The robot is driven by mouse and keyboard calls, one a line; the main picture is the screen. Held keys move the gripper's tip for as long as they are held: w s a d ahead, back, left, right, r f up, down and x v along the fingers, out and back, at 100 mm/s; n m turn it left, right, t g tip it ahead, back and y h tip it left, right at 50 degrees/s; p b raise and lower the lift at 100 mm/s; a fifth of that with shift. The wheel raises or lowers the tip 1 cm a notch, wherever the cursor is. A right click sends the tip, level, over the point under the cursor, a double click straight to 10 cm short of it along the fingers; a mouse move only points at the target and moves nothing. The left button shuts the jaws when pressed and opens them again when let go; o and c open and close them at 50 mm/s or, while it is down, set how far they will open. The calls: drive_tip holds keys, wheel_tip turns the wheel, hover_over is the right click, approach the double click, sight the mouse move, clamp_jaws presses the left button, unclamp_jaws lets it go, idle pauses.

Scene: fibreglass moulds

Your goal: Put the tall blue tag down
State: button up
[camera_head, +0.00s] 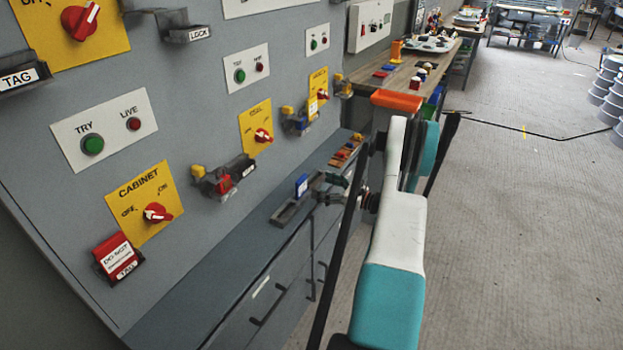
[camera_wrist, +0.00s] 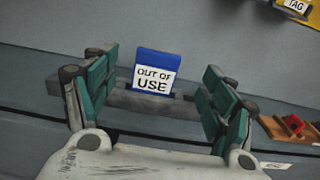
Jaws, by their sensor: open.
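The tall blue tag (camera_wrist: 158,62), with a white "OUT OF USE" label, stands upright at a grey slotted tray (camera_wrist: 122,98) on the ledge. In the head view the tag (camera_head: 301,181) shows at the far end of the tray (camera_head: 285,214). My gripper (camera_wrist: 160,72) is open, with its green-padded fingers apart to the left and right of the tag. Clear gaps show on both sides, and neither finger touches it. In the head view my gripper (camera_head: 333,188) is just right of the tag. How the tag's foot sits in the tray is partly hidden.
A grey panel carries yellow switch plates (camera_head: 144,202) and jutting holders; a red tag (camera_head: 118,254) hangs at the lower left. A wooden block with small coloured pieces (camera_head: 346,152) lies farther along the ledge. A wooden bench (camera_head: 408,74) stands beyond. Open floor lies right.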

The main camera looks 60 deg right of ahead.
drive_tip(key=shift+s+d, duration=0.1)
drive_tip(key=shift+s, duration=1.2)
